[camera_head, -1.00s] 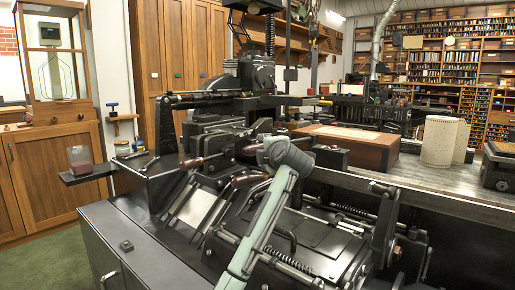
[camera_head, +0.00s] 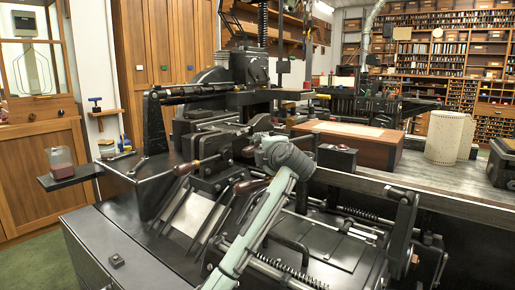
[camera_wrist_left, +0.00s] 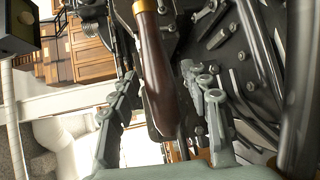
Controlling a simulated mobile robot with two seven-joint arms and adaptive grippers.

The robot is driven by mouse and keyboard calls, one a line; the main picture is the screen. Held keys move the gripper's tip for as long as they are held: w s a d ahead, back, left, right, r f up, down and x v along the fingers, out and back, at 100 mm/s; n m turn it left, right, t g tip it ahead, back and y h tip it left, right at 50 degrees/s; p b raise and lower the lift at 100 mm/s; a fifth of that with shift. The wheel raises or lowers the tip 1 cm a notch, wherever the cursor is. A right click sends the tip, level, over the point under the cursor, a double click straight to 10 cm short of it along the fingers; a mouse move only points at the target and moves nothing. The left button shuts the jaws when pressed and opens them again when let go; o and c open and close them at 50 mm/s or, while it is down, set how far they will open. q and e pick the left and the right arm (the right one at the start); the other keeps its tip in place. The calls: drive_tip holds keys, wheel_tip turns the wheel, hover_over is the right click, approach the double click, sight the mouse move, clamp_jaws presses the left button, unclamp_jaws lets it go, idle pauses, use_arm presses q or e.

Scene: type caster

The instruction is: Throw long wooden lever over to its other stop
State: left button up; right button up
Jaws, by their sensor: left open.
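In the left wrist view a long, dark wooden lever handle (camera_wrist_left: 158,65) with a brass collar hangs between the fingers of my open left gripper (camera_wrist_left: 158,80). A gap shows on each side of the handle, and I cannot tell its depth relative to the fingertips. In the head view my left gripper (camera_head: 262,145) is over the black machine, its fingers mostly hidden by the wrist. Wooden handles show near it: one (camera_head: 187,168) on a rod to the left, one (camera_head: 252,185) just below. I cannot tell which is the one in the wrist view. My right gripper is not in view.
The black casting machine (camera_head: 135,185) fills the middle, with rods, springs and brackets close around my left arm. A small shelf (camera_head: 75,178) juts out at left. A brown wooden box (camera_head: 350,148) and a pale cylinder (camera_head: 444,137) stand on the bench behind.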

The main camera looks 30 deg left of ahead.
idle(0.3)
use_arm(q)
clamp_jaws()
idle(0.3)
